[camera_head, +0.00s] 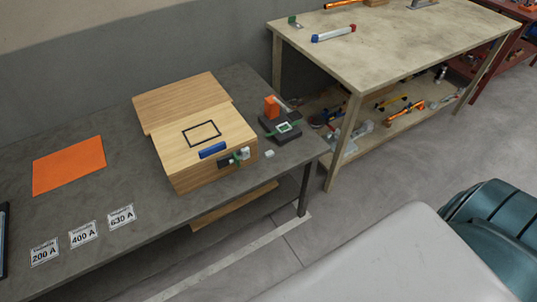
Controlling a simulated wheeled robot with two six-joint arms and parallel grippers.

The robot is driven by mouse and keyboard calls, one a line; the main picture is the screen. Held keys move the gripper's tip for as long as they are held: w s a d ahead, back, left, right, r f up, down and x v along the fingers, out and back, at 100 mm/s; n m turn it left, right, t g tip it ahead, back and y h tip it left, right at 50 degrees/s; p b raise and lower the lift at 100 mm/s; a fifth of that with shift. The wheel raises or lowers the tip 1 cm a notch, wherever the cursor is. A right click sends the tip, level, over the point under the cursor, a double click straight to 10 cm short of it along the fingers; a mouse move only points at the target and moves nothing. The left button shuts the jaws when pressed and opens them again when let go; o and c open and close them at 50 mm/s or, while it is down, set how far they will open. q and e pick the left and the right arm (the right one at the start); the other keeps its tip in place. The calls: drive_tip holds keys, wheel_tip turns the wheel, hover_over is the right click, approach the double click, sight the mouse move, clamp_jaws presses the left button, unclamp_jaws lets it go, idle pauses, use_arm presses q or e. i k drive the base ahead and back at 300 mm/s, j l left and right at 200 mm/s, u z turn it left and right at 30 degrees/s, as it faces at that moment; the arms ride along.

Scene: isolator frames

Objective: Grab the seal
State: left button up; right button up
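No gripper shows in this view. I cannot tell for sure which thing is the seal. A thin black rectangular frame (202,134) lies flat on top of the wooden box (205,177). A small pale block (269,153) lies on the grey table just right of the box. A small white and green piece (240,155) is at the box's front right edge, beside a dark part. A blue bar (212,150) lies near the box's front edge.
The grey table (150,215) also bears an orange sheet (69,166), labels 200 A (44,253), 400 A (83,234) and 630 A (121,217), and a dark fixture (280,131) with an orange block (271,107). A pale workbench (400,50) stands behind at right.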

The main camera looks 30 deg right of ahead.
sight(270, 153)
drive_tip(key=l+u, duration=0.35)
drive_tip(key=l, duration=1.5)
